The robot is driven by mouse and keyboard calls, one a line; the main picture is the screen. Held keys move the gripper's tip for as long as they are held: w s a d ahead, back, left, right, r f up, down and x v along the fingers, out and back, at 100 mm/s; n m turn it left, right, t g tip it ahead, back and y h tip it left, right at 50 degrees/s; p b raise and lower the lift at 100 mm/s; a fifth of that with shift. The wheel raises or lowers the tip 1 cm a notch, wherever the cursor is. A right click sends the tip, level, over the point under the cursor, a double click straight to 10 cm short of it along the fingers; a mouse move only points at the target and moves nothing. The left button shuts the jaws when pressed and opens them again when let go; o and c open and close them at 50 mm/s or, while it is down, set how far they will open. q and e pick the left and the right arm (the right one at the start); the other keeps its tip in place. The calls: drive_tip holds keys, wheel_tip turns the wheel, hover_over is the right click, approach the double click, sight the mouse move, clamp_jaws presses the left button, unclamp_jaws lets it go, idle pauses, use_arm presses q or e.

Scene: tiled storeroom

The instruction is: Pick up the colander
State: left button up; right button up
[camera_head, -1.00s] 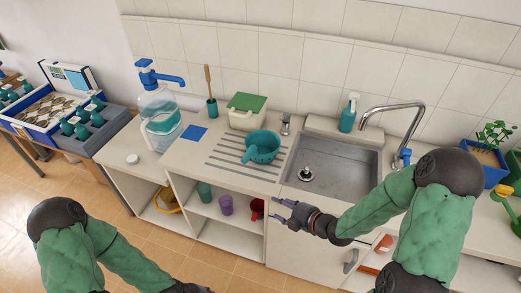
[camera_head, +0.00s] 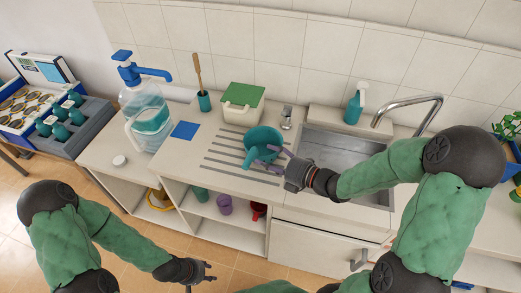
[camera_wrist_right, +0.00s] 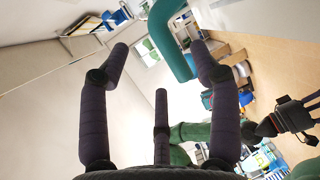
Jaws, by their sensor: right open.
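The teal colander (camera_head: 263,138) stands on the ribbed drainboard left of the sink, with a handle-like part toward the front. My right gripper (camera_head: 268,157) is at its front right side, with its purple fingers spread and overlapping the bowl in the head view. In the right wrist view, a curved teal part of the colander (camera_wrist_right: 172,40) shows between and beyond the open fingertips (camera_wrist_right: 160,65). I cannot tell whether they touch it. My left gripper (camera_head: 209,271) is low in front of the cabinet, its fingers apart and empty.
A green-lidded box (camera_head: 242,104) stands close behind the colander. A metal cup (camera_head: 287,117), the sink (camera_head: 340,150) and faucet (camera_head: 410,101) are to the right. A water jug (camera_head: 147,110), blue square (camera_head: 185,130) and brush holder (camera_head: 204,102) are to the left.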

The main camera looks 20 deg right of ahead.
sight(254, 153)
drive_tip(key=shift+b+x, duration=0.4)
drive_tip(key=shift+x, duration=3.15)
drive_tip(key=shift+d, duration=0.1)
clamp_jaws()
drive_tip(key=shift+r, duration=0.1)
